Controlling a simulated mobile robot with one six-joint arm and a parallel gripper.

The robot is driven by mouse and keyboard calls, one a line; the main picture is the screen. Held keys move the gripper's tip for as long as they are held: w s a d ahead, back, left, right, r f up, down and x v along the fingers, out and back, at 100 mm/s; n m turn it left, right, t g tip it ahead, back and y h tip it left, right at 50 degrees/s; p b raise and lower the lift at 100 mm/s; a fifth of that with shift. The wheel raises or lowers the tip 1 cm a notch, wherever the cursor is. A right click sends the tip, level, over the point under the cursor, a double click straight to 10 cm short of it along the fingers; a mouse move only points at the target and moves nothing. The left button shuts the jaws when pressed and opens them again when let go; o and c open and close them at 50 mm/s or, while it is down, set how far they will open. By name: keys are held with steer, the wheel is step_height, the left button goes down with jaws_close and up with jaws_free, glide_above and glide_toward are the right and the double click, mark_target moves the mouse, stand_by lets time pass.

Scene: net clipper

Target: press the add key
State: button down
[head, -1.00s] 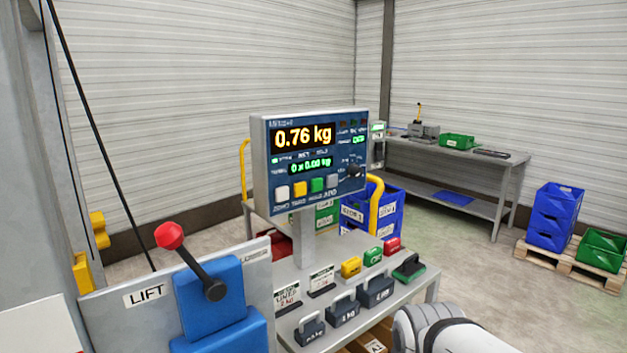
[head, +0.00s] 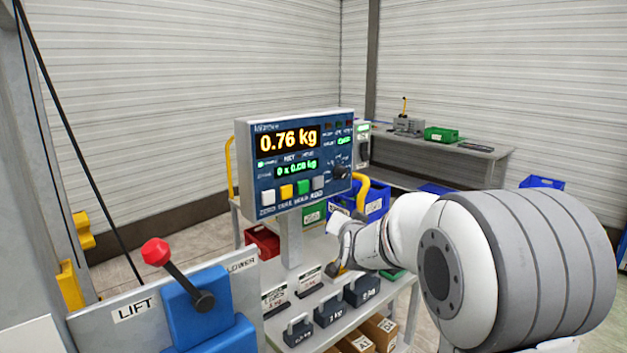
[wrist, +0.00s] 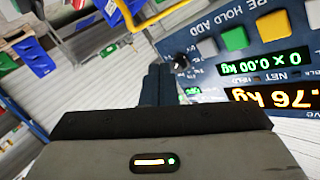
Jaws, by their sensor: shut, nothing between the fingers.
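The scale's display panel (head: 245,165) stands on a post and reads 0.76 kg, with 0 x 0.00 kg below. Along its lower edge is a row of white, yellow, green and grey keys. The grey add key (head: 319,183) is at the right end of the row, above its ADD label. The wrist view shows the panel upside down, with the grey add key (wrist: 207,48) nearest my gripper. My gripper (wrist: 160,72) is shut and empty, beside the panel's knob side. In the head view its end is below and right of the panel, partly hidden by my wrist.
A black knob (head: 339,172) sits on the panel right of the keys. Weights (head: 328,307) stand on the cart below. Blue bins (head: 376,208) and a yellow handle are behind my wrist.

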mark_target(318, 182)
steer(key=w+d+r+m+t+h, duration=0.1)
steer(key=w+r+m+t+h, duration=0.1)
steer(key=w, duration=0.4)
steer(key=shift+d+r+m+t+p, duration=0.35)
steer(key=shift+r+t, duration=0.35)
steer(key=shift+t, duration=0.2)
steer(key=shift+w, duration=0.1)
steer(key=w+a+p, duration=0.4)
steer(key=w+a, duration=0.1)
steer(key=w, duration=0.2)
steer(key=shift+w+a+f+b, duration=0.1)
steer(key=shift+w+a+b, duration=0.15)
steer(key=shift+b, duration=0.25)
stand_by(1.0)
